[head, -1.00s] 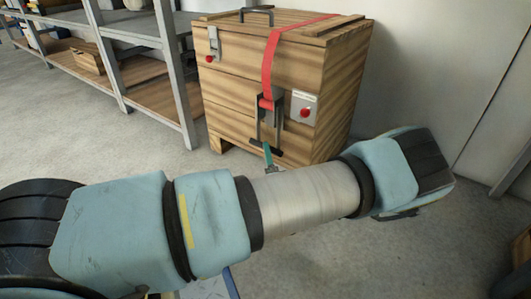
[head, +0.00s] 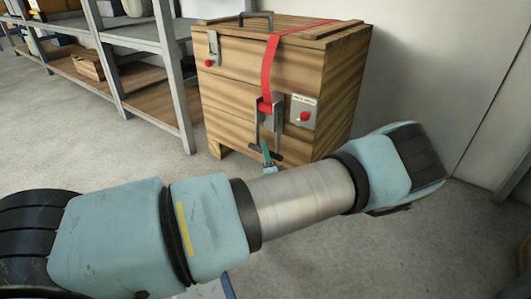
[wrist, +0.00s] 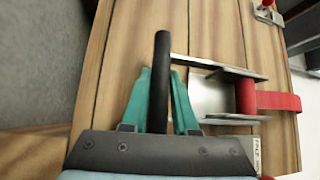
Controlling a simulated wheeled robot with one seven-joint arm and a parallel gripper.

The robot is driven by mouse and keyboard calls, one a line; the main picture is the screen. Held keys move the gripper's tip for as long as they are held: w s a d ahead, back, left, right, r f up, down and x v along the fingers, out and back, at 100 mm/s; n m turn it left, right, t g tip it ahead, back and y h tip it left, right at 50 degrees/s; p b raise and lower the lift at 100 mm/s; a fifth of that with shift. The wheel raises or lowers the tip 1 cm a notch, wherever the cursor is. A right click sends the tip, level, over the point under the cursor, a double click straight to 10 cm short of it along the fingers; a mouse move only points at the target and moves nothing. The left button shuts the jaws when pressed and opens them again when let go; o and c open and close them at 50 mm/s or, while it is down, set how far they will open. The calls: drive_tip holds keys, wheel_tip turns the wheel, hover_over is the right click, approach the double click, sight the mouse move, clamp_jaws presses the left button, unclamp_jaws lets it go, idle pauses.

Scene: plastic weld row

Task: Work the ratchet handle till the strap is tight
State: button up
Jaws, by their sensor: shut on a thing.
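A red strap (head: 268,72) runs over the top of a wooden crate (head: 228,100) and down its front into a metal ratchet (head: 260,118). In the wrist view the strap (wrist: 278,101) enters the ratchet frame (wrist: 212,94) from the right. The ratchet handle ends in a black grip bar (wrist: 162,62). My gripper (wrist: 160,98) has teal fingers shut on this bar, which sticks out past them. In the head view my gripper (head: 266,154) is at the ratchet's lower end, partly hidden by my arm. Whether the strap is taut I cannot tell.
A plate with a red button (head: 303,112) sits right of the ratchet, and a latch with a red knob (head: 212,50) is at the upper left. A black handle (head: 256,17) is on the lid. Grey shelving (head: 170,75) stands left; a pale wall (head: 440,80) is at right.

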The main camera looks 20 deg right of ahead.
clamp_jaws()
idle(0.8)
drive_tip(key=s+a+r+m+g+y+p, duration=0.2)
drive_tip(key=a+r+p, duration=0.3)
drive_tip(key=p, duration=0.8)
drive_tip(key=s+a+r+m+g+y+p, duration=0.2)
drive_tip(key=s+a+r+m+g+p, duration=0.2)
drive_tip(key=p, duration=0.8)
wheel_tip(320, 180, up, 2)
drive_tip(key=shift+a+r+m+g+p, duration=0.15)
drive_tip(key=shift+a+m+g+p, duration=0.25)
drive_tip(key=shift+a+m+g, duration=0.4)
